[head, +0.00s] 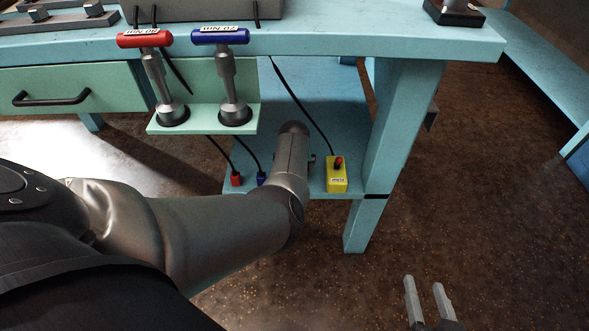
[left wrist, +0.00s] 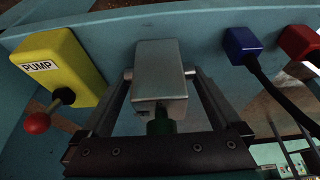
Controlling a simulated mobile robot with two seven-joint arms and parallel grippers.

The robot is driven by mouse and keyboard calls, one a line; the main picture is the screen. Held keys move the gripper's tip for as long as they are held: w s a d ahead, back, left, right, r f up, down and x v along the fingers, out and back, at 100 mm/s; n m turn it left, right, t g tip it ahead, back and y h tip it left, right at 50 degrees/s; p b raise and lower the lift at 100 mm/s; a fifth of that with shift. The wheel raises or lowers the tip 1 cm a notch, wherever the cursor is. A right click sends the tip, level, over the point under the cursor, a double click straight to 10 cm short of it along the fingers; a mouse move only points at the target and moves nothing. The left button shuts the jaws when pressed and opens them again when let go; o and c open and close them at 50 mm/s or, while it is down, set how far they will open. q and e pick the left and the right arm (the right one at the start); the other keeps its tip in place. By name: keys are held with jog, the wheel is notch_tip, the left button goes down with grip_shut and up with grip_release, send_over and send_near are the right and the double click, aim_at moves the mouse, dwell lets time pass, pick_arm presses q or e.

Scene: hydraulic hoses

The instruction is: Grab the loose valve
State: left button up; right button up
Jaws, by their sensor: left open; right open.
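A grey block (left wrist: 160,70) with a dark green part (left wrist: 160,122) at its near end sits at the lower shelf in the left wrist view. It may be the loose valve; I see no label. My left gripper (left wrist: 159,74) is open, with one finger on each side of the block; I cannot tell whether they touch it. In the head view my left arm reaches to the lower shelf (head: 345,115) and hides that gripper and most of the block. My right gripper (head: 424,281) is open and empty over the floor at the lower right.
A yellow PUMP box (head: 337,174) with a red-knobbed lever stands right of my left arm. Small blue (left wrist: 243,45) and red (left wrist: 299,42) boxes with cables are on the other side. Red (head: 145,38) and blue (head: 220,36) T-handled tools stand above. A table leg (head: 385,150) is at right.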

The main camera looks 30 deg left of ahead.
pick_arm(q)
jog(key=shift+c, duration=0.2)
grip_shut()
dwell(0.5)
